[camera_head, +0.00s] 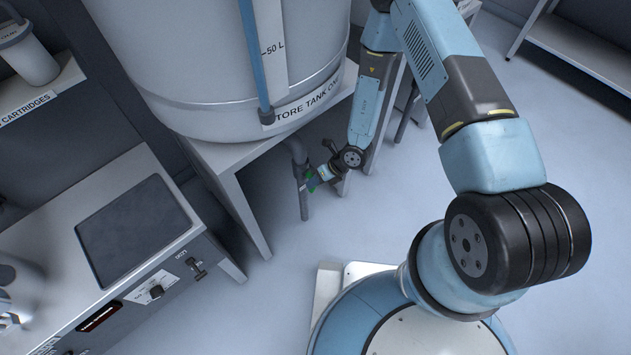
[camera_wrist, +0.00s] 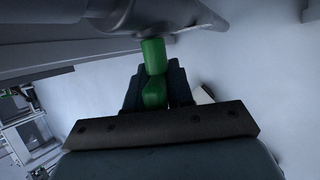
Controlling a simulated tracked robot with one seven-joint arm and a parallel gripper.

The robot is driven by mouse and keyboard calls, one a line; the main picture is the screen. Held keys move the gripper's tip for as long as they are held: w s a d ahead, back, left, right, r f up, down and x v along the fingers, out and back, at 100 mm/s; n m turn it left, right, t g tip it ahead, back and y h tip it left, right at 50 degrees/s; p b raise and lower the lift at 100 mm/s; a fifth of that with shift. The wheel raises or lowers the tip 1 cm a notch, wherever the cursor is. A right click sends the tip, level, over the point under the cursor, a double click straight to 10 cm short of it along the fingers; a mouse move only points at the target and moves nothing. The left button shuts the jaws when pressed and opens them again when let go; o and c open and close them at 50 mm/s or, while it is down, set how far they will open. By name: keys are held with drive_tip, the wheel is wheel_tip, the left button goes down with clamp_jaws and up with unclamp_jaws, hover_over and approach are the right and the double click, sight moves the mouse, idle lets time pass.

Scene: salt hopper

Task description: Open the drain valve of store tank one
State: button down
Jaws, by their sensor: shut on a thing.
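Store tank one (camera_head: 230,70) is a large pale tank on a stand, with a label reading "STORE TANK ONE" and a blue level tube. A grey drain pipe (camera_head: 299,160) comes down below its front edge. The drain valve has a green handle (camera_head: 312,186) on this pipe. My gripper (camera_head: 316,180) is at the handle. In the wrist view the green handle (camera_wrist: 154,72) sits between the dark fingers of my gripper (camera_wrist: 157,88), which is shut on it. The grey pipe (camera_wrist: 150,15) crosses above. I cannot tell how far the handle is turned.
A bench (camera_head: 95,255) with a dark top plate and front controls stands at the left. The tank's stand (camera_head: 232,190) has legs close to the pipe. A shelf with cartridges (camera_head: 40,95) is at upper left. Open floor (camera_head: 560,150) lies to the right.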

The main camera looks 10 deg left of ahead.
drive_tip(key=shift+d, duration=0.15)
drive_tip(key=c, duration=1.1)
unclamp_jaws()
drive_tip(key=v, duration=1.3)
drive_tip(key=shift+d+r, duration=0.2)
drive_tip(key=shift+o, duration=0.5)
